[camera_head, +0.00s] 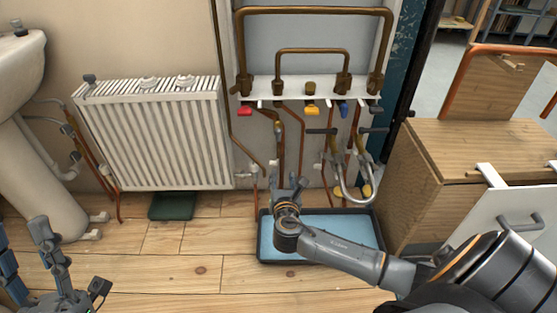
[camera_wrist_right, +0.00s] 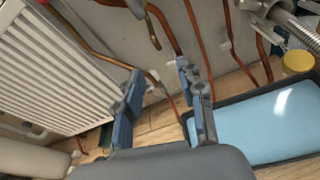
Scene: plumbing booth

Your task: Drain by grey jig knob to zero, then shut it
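A row of coloured valve knobs sits under the copper pipework on the wall, with a red knob (camera_head: 245,111) at the left, a yellow one (camera_head: 311,111) and a blue one (camera_head: 344,110). A small dark grey knob (camera_head: 375,109) is at the row's right end; I cannot tell its setting. No readable gauge shows. My right gripper (camera_head: 289,184) is open and empty, above the tray's left back and well below the knobs. Its two spread fingers show in the right wrist view (camera_wrist_right: 160,82). My left gripper (camera_head: 24,232) is open and empty at the lower left, far from the pipework.
A black tray with a light blue inside (camera_head: 335,225) lies on the floor. A braided hose (camera_head: 350,195) and dark levers (camera_head: 321,131) hang above it. A white radiator (camera_head: 150,140) stands left; a wooden cabinet (camera_head: 415,185) stands right. Copper pipes run close behind my right gripper.

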